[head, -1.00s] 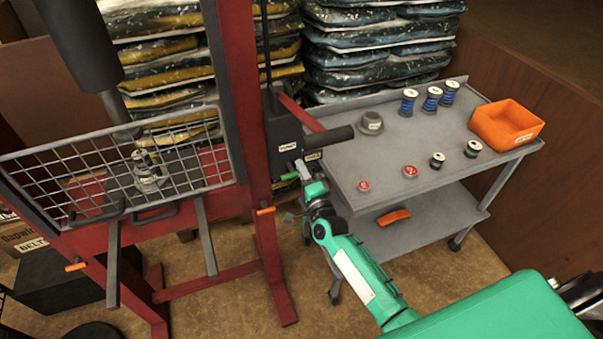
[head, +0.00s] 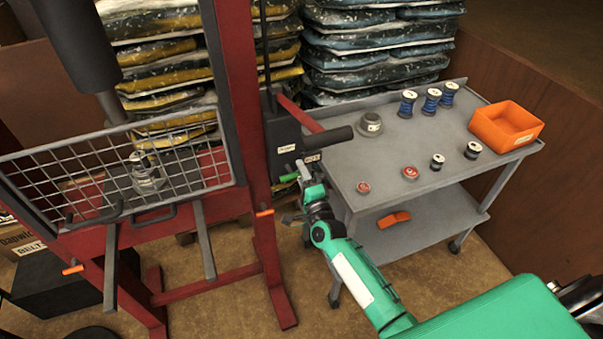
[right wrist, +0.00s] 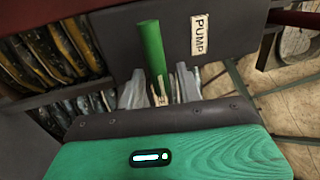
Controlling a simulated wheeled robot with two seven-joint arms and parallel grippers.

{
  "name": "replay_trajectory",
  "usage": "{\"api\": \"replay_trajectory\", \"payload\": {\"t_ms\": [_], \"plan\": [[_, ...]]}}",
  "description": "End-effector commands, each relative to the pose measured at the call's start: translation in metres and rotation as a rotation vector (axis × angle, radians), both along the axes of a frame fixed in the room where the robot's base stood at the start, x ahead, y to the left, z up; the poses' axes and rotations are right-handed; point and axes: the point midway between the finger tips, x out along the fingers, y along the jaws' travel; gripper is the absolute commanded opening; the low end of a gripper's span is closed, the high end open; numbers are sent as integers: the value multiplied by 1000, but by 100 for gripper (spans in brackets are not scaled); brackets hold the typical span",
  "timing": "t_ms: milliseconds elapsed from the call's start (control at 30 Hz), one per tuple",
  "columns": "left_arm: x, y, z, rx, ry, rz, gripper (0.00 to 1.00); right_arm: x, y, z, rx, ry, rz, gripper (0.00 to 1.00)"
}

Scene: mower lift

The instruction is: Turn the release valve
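The release valve's green handle (head: 289,177) sticks out from the dark pump box (head: 284,150) on the red press frame. It also shows in the right wrist view (right wrist: 151,48), pointing up the picture beside a "PUMP" label. My right gripper (head: 296,192) is at the handle; in the right wrist view its grey fingers (right wrist: 160,92) stand apart on either side of the handle's lower end. I see gaps there and no clear grip; the contact is partly hidden. My left gripper is not in view.
A black pump lever (head: 328,138) juts right from the box. A grey cart (head: 385,205) with spools, red-topped parts and an orange bin (head: 507,126) stands right. A wire guard (head: 190,160) fronts the press, with a metal part (head: 145,175) behind it. Stacked bags fill the back.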

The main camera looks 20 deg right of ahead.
Motion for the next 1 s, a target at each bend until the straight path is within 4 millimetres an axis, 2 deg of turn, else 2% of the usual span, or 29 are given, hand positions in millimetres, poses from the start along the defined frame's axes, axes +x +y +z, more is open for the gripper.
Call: {"api": "replay_trajectory", "payload": {"t_ms": [200,367,800,1000], "plan": [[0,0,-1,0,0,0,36,-1,0,0,0,-1,0,36],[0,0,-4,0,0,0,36,-15,-1,-5,0,0,0,36],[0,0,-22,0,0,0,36,-96,-4,-22,0,1,0,36],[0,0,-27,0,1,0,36,-123,-5,-26,-1,1,1,36]]}}
